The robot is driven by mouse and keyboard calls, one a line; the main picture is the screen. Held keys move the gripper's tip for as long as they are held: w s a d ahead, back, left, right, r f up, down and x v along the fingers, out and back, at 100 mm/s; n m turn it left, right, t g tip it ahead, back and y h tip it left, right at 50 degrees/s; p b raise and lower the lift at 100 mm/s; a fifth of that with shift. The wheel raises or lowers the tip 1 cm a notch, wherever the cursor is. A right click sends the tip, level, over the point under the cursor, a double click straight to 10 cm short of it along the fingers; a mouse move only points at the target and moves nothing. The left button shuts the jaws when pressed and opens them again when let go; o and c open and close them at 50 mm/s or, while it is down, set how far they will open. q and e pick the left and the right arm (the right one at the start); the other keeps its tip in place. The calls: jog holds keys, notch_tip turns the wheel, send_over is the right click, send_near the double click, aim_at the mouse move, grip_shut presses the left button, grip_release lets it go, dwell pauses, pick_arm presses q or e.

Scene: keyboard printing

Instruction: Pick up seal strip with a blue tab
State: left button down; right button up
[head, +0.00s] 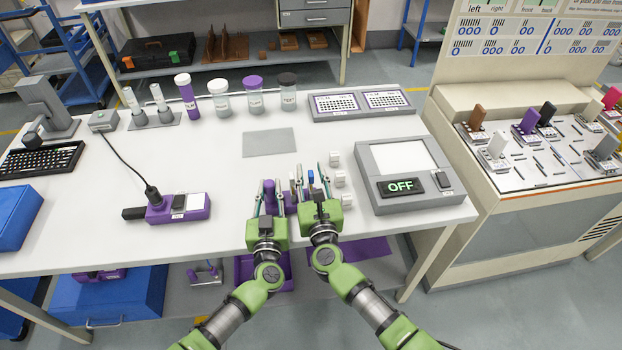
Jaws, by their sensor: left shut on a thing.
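A small blue tab (311,176) stands upright between the fingertips of my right gripper (312,180). Its fingers look spread, with visible gaps beside the tab; the strip below the tab is too small and too covered to make out. My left gripper (268,196) is just to the left, with its fingers closed on a purple upright piece (269,188). The lower part of that piece is hidden by the gripper. More purple shows between the two grippers, mostly covered.
White cubes (340,179) stand in a column just right of my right gripper. Beyond them is a grey device (446,201) reading OFF. A grey plate (270,143) lies ahead. A purple power strip (180,208) is at left. Several jars (219,104) stand behind.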

grip_shut()
jog(key=shift+r, duration=5.05)
pick_arm(q)
jog(key=c, duration=1.8)
grip_release()
jog(key=shift+o, duration=0.2)
jog(key=shift+s, duration=0.1)
